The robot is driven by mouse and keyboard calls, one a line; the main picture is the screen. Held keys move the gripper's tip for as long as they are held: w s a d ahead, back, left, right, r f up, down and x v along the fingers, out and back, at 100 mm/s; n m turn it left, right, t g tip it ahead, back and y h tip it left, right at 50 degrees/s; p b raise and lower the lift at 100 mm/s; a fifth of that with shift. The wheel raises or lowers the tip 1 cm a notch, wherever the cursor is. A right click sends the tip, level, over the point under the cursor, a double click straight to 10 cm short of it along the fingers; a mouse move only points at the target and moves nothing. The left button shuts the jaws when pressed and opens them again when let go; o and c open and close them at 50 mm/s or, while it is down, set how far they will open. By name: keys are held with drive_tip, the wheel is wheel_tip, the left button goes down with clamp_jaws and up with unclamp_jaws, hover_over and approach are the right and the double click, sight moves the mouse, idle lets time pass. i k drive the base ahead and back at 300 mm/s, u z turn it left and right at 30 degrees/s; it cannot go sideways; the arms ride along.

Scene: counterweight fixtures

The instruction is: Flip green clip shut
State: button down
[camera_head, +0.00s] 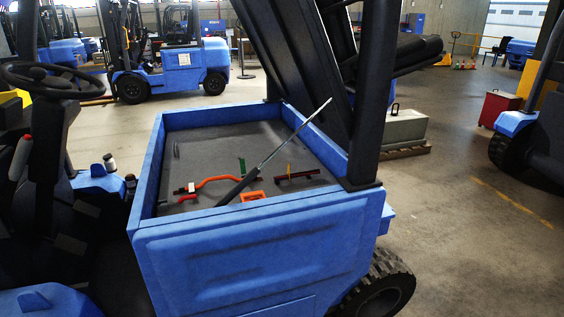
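A small green clip (242,166) stands up from the floor of the blue truck's open bay, near the middle. It looks upright, but it is too small to tell how far it is open. A curved orange-red bar (212,181) lies just left of and below it. A long rod with a black grip (270,156) slants up to the right, close in front of the clip. My gripper is not recognisable in this view.
The blue bay wall (250,250) rises in front. An orange bracket (253,196) and a dark red bar (297,175) with a small yellowish upright piece lie near the rod. Dark posts (372,90) stand at the right. The back of the bay floor is mostly clear.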

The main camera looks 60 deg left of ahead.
sight(242, 161)
drive_tip(key=z, duration=0.85)
drive_tip(key=k, duration=1.9)
drive_tip(key=u, duration=1.15)
